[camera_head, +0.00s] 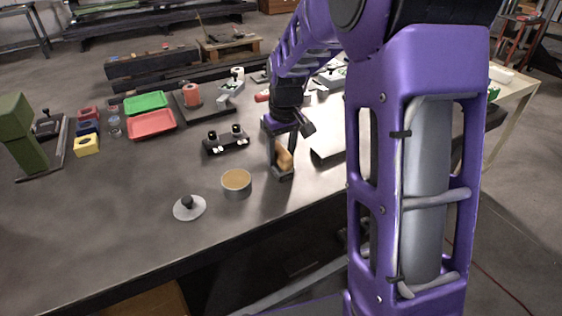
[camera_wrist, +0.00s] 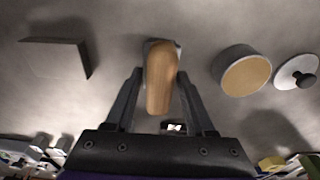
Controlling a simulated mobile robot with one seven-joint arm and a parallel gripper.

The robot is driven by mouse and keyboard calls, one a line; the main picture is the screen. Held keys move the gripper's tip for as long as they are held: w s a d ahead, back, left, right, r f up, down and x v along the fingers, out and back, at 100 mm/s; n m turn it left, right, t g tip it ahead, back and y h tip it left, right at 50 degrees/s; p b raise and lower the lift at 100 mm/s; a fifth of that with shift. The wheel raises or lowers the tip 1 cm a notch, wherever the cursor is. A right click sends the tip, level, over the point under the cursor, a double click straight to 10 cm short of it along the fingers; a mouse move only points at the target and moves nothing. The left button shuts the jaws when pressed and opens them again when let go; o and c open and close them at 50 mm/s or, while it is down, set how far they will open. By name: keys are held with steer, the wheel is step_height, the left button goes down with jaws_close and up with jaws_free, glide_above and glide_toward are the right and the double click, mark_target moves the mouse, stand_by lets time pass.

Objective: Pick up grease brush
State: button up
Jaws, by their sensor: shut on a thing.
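The grease brush, with a light wooden handle, is between the fingers of my gripper. It shows in the head view (camera_head: 284,157) low over the dark table, right of a round tin. In the wrist view the brush (camera_wrist: 161,80) stands out between the two fingers, with a grey part behind its handle. My gripper (camera_head: 283,172) is shut on it and points down; it also shows in the wrist view (camera_wrist: 163,75). Whether the brush still touches the table is hard to tell.
The tin (camera_head: 236,184) with tan contents and a lid with a black knob (camera_head: 189,208) stand left of my gripper. A black block with knobs (camera_head: 226,141) is behind. Red (camera_head: 152,125) and green (camera_head: 146,102) trays lie farther back. The front left table is clear.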

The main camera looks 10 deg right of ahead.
jaws_close()
step_height(320, 180, up, 11)
steer(key=shift+f+p, duration=0.2)
steer(key=shift+p, duration=0.5)
steer(key=o, duration=0.6)
jaws_free()
steer(key=c, duration=0.7)
